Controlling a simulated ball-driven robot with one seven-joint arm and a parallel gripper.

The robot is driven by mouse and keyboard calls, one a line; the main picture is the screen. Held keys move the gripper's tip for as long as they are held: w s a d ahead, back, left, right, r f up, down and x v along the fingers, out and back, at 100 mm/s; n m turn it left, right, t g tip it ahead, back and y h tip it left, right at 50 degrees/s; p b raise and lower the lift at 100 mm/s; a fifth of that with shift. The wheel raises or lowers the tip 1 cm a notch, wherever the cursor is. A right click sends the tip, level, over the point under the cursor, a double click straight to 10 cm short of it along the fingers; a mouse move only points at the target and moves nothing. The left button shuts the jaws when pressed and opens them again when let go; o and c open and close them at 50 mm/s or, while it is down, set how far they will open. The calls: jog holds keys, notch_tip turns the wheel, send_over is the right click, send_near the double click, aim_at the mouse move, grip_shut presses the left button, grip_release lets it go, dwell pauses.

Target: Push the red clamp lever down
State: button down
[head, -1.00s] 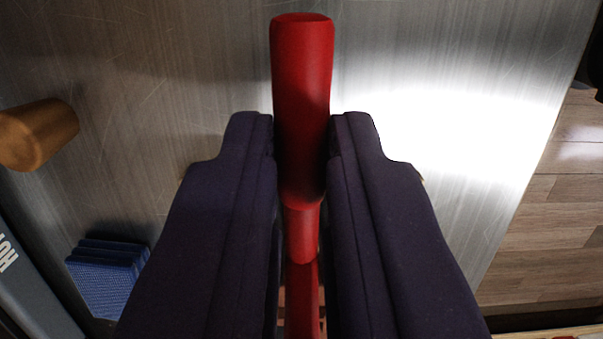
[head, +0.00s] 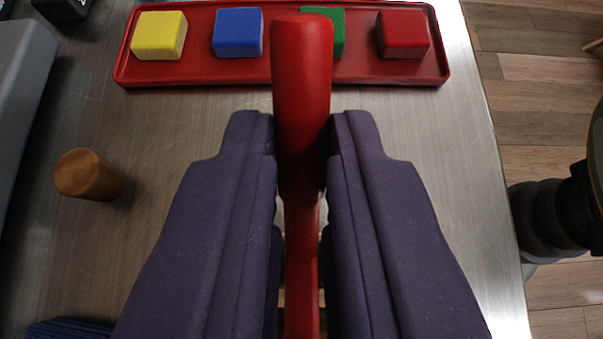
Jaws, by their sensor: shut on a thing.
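The red clamp lever (head: 302,75) stands out along the middle of the head view, with its thick rounded handle toward the top and a thinner arm running down between the fingers. My gripper (head: 302,145) is shut on the handle, with one dark purple finger on each side, touching it. The lower part of the lever and the clamp's base are mostly hidden by the fingers.
A red tray (head: 355,72) with yellow (head: 159,36), blue (head: 237,32), green (head: 327,28) and red (head: 403,35) blocks lies at the top. A wooden peg (head: 88,176) stands at left. The metal table's right edge borders a wood floor (head: 545,95).

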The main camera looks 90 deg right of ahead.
jog(key=shift+a+h, duration=0.25)
jog(key=shift+h, duration=0.25)
jog(key=c, duration=1.1)
grip_release()
jog(key=p+v, duration=0.1)
jog(key=v, duration=0.7)
jog(key=shift+f+p, duration=0.1)
jog(key=shift+p, duration=0.25)
